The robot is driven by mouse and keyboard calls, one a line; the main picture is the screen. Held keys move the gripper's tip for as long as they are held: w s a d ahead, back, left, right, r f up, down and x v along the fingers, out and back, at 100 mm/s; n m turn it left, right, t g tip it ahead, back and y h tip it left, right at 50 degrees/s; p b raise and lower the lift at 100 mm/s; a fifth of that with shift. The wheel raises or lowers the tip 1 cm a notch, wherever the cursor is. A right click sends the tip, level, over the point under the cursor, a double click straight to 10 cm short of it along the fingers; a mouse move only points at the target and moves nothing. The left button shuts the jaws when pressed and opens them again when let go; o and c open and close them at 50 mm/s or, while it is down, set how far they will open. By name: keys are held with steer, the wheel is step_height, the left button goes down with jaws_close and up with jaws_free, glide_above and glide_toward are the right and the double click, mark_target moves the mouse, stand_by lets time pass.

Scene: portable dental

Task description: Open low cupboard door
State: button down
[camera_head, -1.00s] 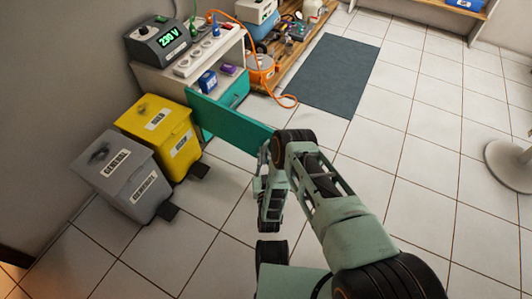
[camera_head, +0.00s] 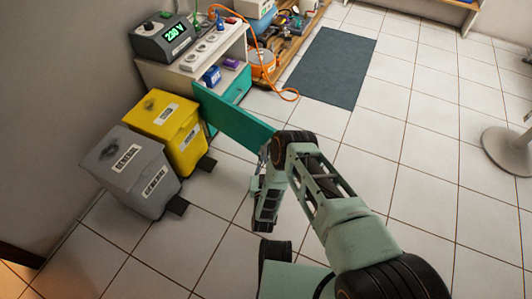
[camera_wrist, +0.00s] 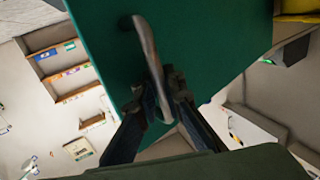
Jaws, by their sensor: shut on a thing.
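The low cupboard (camera_head: 228,97) has a white body, and its teal door (camera_head: 232,118) stands swung out to the front right. The door's inner edge meets the cupboard beside the yellow bin. My gripper (camera_head: 264,160) is at the free end of the door, partly hidden by my own arm. In the wrist view the door's teal face (camera_wrist: 215,45) fills the upper middle, with a grey bar handle (camera_wrist: 147,50) on it. My gripper (camera_wrist: 162,100) is shut on the lower part of this handle. The cupboard's inside is mostly hidden behind the door.
A yellow bin (camera_head: 178,138) and a grey bin (camera_head: 130,170) stand left of the door, close to its outer side. A meter (camera_head: 162,42) and a socket strip (camera_head: 203,50) sit on the cupboard. An orange cable (camera_head: 275,88) reaches the floor.

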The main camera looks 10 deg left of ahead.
mark_target(266, 128)
steer(key=shift+s+d+f, duration=0.1)
steer(key=shift+d+f, duration=0.1)
steer(key=shift+d, duration=0.05)
steer(key=c, duration=2.3)
jaws_free()
steer(key=shift+a+r, duration=0.1)
steer(key=shift+a+r, duration=0.1)
steer(key=shift+r, duration=0.15)
steer(key=r, duration=0.9)
steer(key=shift+w+r, duration=0.3)
steer(key=shift+r, duration=0.1)
step_height(266, 128, down, 6)
steer(key=s+r+g, duration=0.1)
steer(key=g, duration=0.1)
steer(key=shift+s+a+f, duration=0.15)
steer(key=shift+s+a, duration=1.25)
steer(key=shift+s, duration=0.3)
steer(key=shift+s+a+f, duration=0.15)
steer(key=shift+s+a, duration=1.3)
steer(key=shift+s, duration=0.2)
steer(key=shift+s+a+f, duration=0.15)
steer(key=shift+s+a, duration=1.25)
steer(key=shift+s, duration=0.3)
